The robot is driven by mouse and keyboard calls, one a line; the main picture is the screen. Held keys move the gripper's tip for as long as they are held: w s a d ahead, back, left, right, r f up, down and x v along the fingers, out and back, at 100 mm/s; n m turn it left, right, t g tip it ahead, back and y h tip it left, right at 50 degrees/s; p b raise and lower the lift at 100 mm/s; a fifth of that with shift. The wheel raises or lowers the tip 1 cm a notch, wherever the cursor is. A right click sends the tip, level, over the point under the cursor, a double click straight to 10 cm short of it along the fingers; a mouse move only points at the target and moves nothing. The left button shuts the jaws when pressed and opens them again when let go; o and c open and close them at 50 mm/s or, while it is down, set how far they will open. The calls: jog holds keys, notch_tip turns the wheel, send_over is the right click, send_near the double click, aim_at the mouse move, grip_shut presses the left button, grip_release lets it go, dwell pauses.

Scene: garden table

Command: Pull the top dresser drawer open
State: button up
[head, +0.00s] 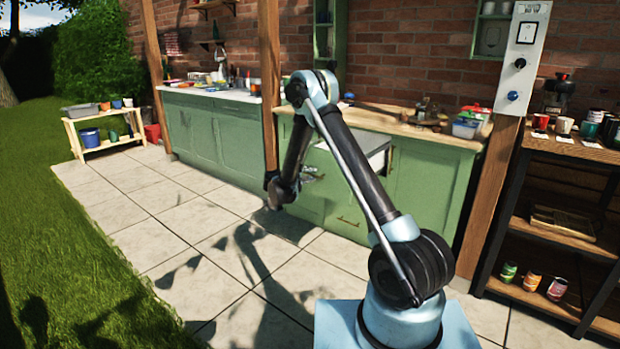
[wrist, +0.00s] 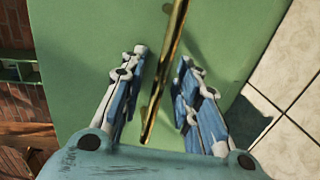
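A green cabinet front (wrist: 95,30) fills most of the wrist view, with a long brass bar handle (wrist: 165,80) running up its middle. My gripper (wrist: 161,62) is open, with one finger on each side of the handle and visible gaps between. I cannot tell how far the fingertips reach past the bar. In the head view the green cabinet (head: 425,185) stands under a wooden counter, and my gripper (head: 311,175) is at its front, small and partly behind my arm. Which drawer the handle belongs to is hidden there.
A lower brass handle (head: 348,221) shows on the cabinet. A wooden post (head: 270,85) stands close to my arm on the left. A dark shelf (head: 560,190) with mugs and cans stands at the right. The tiled floor (head: 210,260) in front is clear.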

jog(key=shift+a, duration=0.1)
jog(key=v, duration=1.1)
jog(key=shift+s+a, duration=0.25)
jog(key=shift+s, duration=0.05)
jog(key=shift+r, duration=0.1)
